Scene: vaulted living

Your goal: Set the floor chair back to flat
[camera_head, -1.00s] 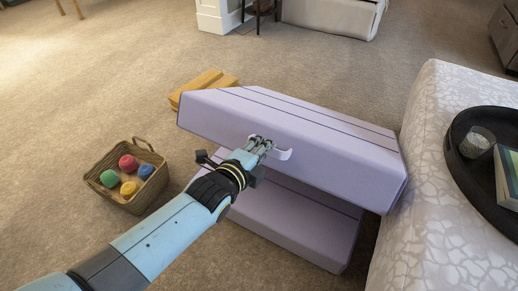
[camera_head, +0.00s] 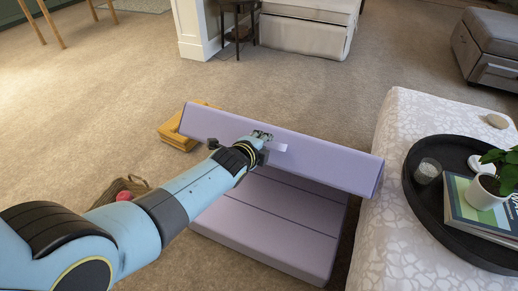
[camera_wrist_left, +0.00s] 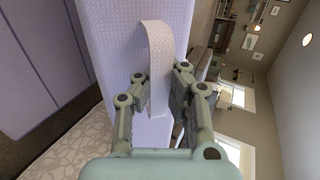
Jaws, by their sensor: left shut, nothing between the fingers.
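The lilac floor chair stands in the middle of the head view. Its seat section (camera_head: 268,218) lies on the carpet, and its back section (camera_head: 330,163) is raised at an angle above the seat's far side. A pale strap (camera_head: 280,148) sits on the edge of the back. My left gripper (camera_head: 262,135) is at that edge, beside the strap, shut with nothing held. In the left wrist view the strap (camera_wrist_left: 158,45) arches close in front of my left gripper (camera_wrist_left: 162,73); exact contact is unclear. My right gripper is out of view.
A patterned pale ottoman (camera_head: 385,195) with a black tray (camera_head: 415,205) stands close to the chair's right. A wicker basket (camera_head: 128,186) is at left, partly behind my arm.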

